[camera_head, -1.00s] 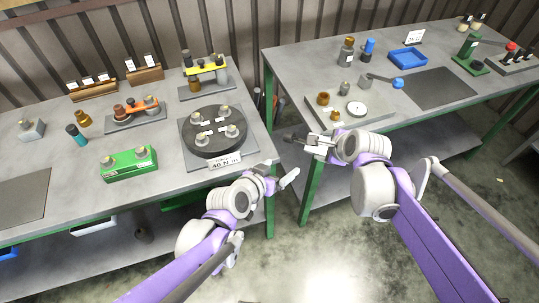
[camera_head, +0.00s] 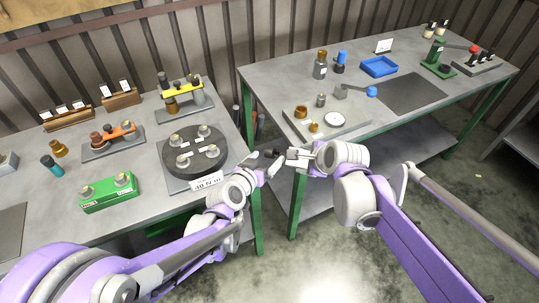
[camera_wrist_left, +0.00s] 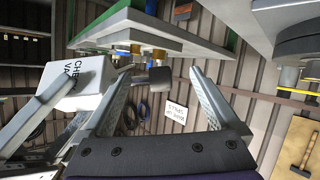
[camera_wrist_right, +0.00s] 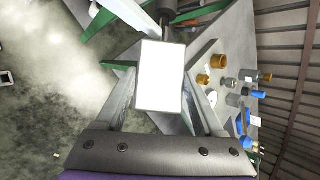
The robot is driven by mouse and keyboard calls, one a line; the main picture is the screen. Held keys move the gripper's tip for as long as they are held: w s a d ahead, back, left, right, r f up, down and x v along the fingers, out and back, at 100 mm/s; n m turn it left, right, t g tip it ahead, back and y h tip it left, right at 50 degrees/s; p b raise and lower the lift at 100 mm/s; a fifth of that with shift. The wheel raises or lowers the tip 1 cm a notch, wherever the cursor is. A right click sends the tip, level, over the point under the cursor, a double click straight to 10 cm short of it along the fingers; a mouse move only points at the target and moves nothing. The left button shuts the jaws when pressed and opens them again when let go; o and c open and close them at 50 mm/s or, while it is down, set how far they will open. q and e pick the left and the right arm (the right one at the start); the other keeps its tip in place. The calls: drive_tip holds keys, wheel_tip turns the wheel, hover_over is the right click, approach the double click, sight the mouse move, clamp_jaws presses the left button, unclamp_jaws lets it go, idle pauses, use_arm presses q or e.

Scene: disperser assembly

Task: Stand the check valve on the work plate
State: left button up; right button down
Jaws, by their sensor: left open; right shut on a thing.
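The check valve's white labelled body (camera_wrist_left: 85,80) is held by my right gripper (camera_head: 298,156). The white body (camera_wrist_right: 160,75) fills the space between the right fingers in the right wrist view. Its dark cylindrical end (camera_head: 268,153) points left, toward my left gripper (camera_head: 268,166). In the left wrist view my left gripper (camera_wrist_left: 160,88) is open, with the dark end (camera_wrist_left: 160,78) appearing between its fingertips; contact cannot be told. The valve lies sideways in the air between the tables. A dark flat plate (camera_head: 412,93) is on the right table; I cannot tell whether it is the work plate.
The left table's front right holds a round black fixture (camera_head: 195,152) and green box (camera_head: 109,192). The right table has a grey tray (camera_head: 352,128) with brass parts, a blue bin (camera_head: 379,66) and green press (camera_head: 437,60). A gap separates the tables.

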use_arm(q)
drive_tip(key=shift+x, duration=1.35)
drive_tip(key=shift+c, duration=0.2)
drive_tip(key=c, duration=0.9)
drive_tip(key=shift+w+a, duration=0.1)
drive_tip(key=shift+a, duration=0.1)
clamp_jaws()
use_arm(e)
drive_tip(key=shift+d, duration=0.1)
